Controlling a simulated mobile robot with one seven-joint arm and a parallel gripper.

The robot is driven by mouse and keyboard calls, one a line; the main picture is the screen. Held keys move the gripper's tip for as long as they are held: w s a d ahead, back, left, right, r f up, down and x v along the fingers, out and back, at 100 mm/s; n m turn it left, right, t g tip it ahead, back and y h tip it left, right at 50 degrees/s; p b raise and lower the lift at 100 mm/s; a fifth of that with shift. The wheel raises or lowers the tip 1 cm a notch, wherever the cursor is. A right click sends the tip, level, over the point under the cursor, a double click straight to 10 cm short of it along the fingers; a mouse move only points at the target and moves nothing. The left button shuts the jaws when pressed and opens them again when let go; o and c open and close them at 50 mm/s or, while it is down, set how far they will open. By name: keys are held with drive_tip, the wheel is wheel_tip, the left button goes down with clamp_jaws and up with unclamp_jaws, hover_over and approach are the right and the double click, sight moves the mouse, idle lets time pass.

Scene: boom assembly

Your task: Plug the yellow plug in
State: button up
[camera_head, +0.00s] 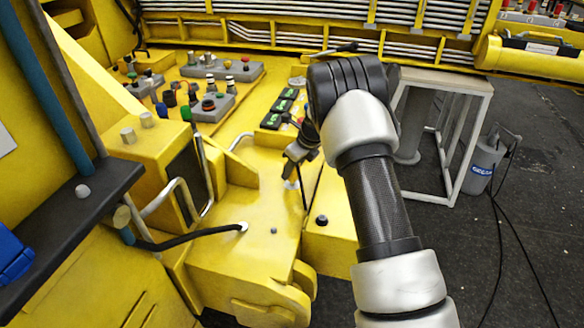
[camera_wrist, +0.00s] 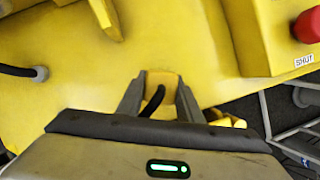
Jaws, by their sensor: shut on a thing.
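My gripper (camera_head: 298,158) is above the yellow boom block in the head view, its jaws pointing down. In the wrist view its two fingers (camera_wrist: 161,88) are close together, with a bent black cable (camera_wrist: 155,100) between them. The fingers are shut on what seems to be the yellow plug, which blends with the yellow surface behind it and is largely hidden. A black cable also hangs below the gripper in the head view (camera_head: 304,188). A small pale round fitting (camera_head: 291,185) lies on the yellow surface beneath the gripper; I cannot tell whether the plug touches it.
Another black cable (camera_head: 195,233) ends at a pale collar on the block. A button panel (camera_head: 213,106) stands behind. A red button (camera_wrist: 307,26) marked "SHUT" is at upper right in the wrist view. A metal-framed table (camera_head: 447,80) stands right, with dark floor beyond.

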drive_tip(key=shift+f, duration=0.1)
idle(0.6)
drive_tip(key=shift+f, duration=0.4)
drive_tip(key=shift+f+b, duration=0.6)
drive_tip(key=shift+f, duration=0.45)
idle(1.6)
drive_tip(key=o, duration=1.2)
drive_tip(key=shift+o, duration=0.2)
drive_tip(key=v, duration=1.7)
drive_tip(key=shift+r, duration=0.15)
